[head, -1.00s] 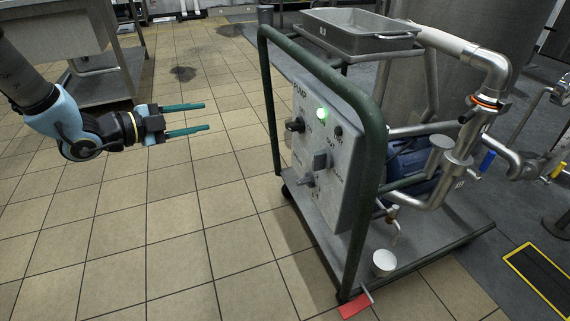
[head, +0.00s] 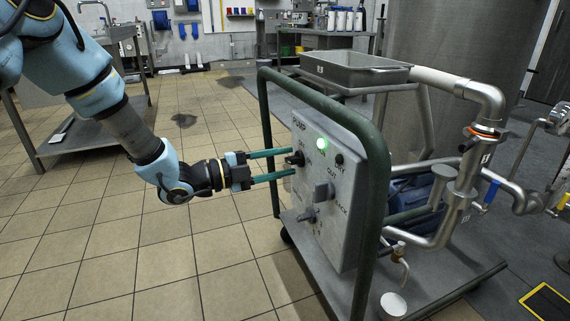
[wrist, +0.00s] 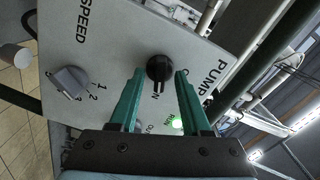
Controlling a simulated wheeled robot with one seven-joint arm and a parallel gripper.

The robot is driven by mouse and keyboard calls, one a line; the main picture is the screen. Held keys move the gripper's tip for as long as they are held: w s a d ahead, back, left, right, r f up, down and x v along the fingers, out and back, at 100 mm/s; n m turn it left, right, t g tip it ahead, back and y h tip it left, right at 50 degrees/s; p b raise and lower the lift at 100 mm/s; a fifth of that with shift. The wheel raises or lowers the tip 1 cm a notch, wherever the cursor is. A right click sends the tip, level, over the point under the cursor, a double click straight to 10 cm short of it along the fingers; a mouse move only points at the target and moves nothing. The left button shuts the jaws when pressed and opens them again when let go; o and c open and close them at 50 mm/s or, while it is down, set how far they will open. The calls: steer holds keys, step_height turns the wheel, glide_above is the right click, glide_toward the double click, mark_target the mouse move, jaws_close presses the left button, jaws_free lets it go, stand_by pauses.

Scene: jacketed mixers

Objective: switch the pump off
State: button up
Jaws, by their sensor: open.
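The pump control panel (head: 337,235) is a grey box on a green-framed cart, marked PUMP. Its black pump knob (head: 296,158) sits on the upper left of the panel and also shows in the wrist view (wrist: 159,68). A green lamp (head: 322,143), marked RUN in the wrist view (wrist: 177,123), is lit. My gripper (head: 292,162) is open, its two green fingers pointing at the panel. In the wrist view the fingertips (wrist: 160,73) lie on either side of the knob. I cannot tell whether they touch it.
A grey speed knob (wrist: 70,82) marked 1 and 2 is beside the pump knob in the wrist view. The green cart rail (head: 263,110) stands close to my fingers.

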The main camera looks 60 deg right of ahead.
steer(key=shift+s+d, duration=0.25)
steer(key=shift+d, duration=0.15)
jaws_close()
stand_by(0.4)
